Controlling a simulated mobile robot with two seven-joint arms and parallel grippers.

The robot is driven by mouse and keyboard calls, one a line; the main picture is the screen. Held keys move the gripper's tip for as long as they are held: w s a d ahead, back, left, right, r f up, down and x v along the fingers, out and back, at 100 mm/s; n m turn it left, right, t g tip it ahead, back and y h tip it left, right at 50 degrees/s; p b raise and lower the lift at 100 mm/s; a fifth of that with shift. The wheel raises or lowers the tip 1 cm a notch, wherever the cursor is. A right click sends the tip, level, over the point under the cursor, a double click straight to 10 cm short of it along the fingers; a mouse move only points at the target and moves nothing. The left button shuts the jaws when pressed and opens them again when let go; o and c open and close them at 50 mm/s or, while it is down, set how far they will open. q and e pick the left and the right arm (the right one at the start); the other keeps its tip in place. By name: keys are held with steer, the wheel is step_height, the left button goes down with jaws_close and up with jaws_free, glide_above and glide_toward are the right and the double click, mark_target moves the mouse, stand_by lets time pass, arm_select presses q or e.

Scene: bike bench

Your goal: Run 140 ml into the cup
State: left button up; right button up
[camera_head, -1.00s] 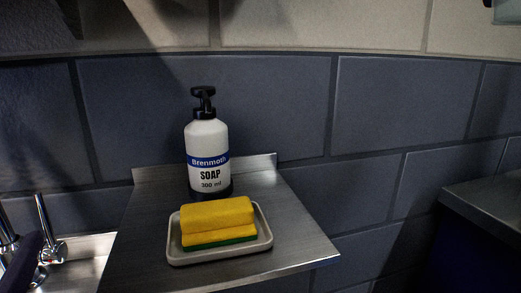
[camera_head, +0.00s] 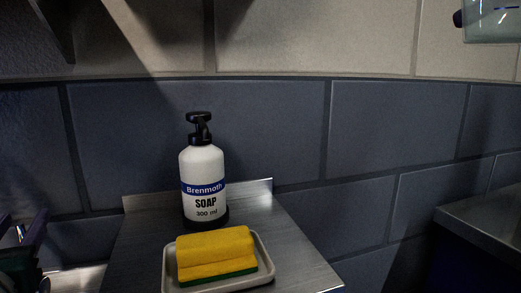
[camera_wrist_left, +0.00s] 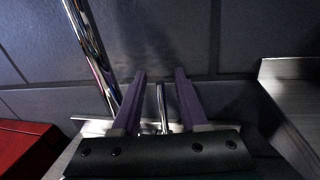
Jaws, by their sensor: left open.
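My left gripper (camera_head: 22,234) is at the left edge of the head view, partly cut off, beside the steel shelf. In the left wrist view its two purple fingers (camera_wrist_left: 160,76) stand apart. A thin upright chrome lever (camera_wrist_left: 162,108) shows between them; I cannot tell whether it is within their reach. A curved chrome pipe (camera_wrist_left: 92,48) rises to the left of the fingers. No cup is in view. My right gripper is not in view.
A steel shelf (camera_head: 296,262) carries a soap bottle (camera_head: 203,172) and a dish (camera_head: 266,268) with a yellow sponge (camera_head: 214,249). A pale translucent container (camera_head: 492,24) is at the top right, a steel counter (camera_head: 490,212) at the right. A red block (camera_wrist_left: 24,146) lies left.

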arm_select(q)
steer(key=shift+c, duration=0.2)
jaws_close()
stand_by(1.2)
